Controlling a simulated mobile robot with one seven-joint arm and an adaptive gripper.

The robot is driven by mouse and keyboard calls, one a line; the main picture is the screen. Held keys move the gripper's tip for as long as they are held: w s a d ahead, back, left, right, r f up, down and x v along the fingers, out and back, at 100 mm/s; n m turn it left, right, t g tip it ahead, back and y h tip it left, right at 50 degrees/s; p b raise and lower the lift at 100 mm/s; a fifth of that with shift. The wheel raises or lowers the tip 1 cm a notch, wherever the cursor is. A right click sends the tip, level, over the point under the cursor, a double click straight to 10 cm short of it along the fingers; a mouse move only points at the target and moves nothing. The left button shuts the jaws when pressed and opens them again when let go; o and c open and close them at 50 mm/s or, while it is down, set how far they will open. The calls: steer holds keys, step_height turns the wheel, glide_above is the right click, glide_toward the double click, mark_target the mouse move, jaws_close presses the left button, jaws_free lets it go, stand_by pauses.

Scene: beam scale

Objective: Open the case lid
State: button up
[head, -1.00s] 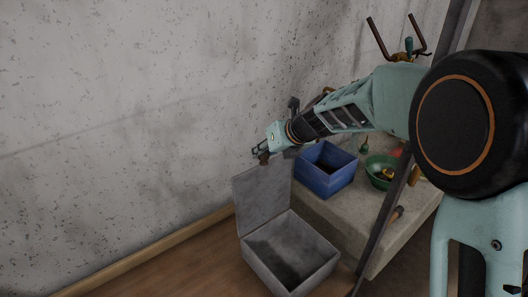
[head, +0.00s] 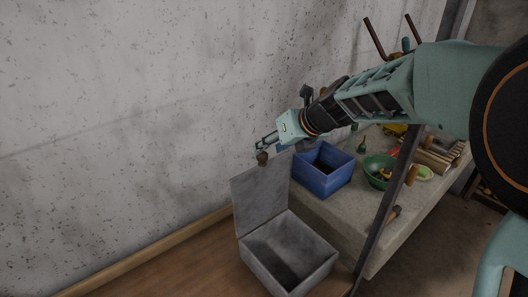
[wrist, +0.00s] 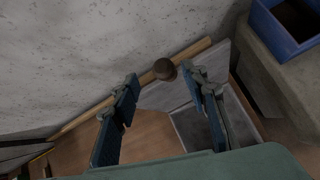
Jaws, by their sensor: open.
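A brown round knob (head: 262,158) sits at the lid's top edge. In the wrist view the knob (wrist: 164,69) shows between and beyond the fingertips, with the lid (wrist: 172,94) and part of the case (wrist: 196,130) behind. My gripper (head: 264,145) is just above the knob in the head view. In the wrist view my gripper (wrist: 163,84) has its fingers spread apart, with nothing held.
A concrete bench (head: 345,215) stands right of the case, bearing a blue box (head: 324,180), a green bowl (head: 376,180) and several small items. A dark post (head: 385,205) rises in front of it. The wall is close behind the lid.

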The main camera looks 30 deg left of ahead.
steer(key=v, duration=0.5)
stand_by(0.4)
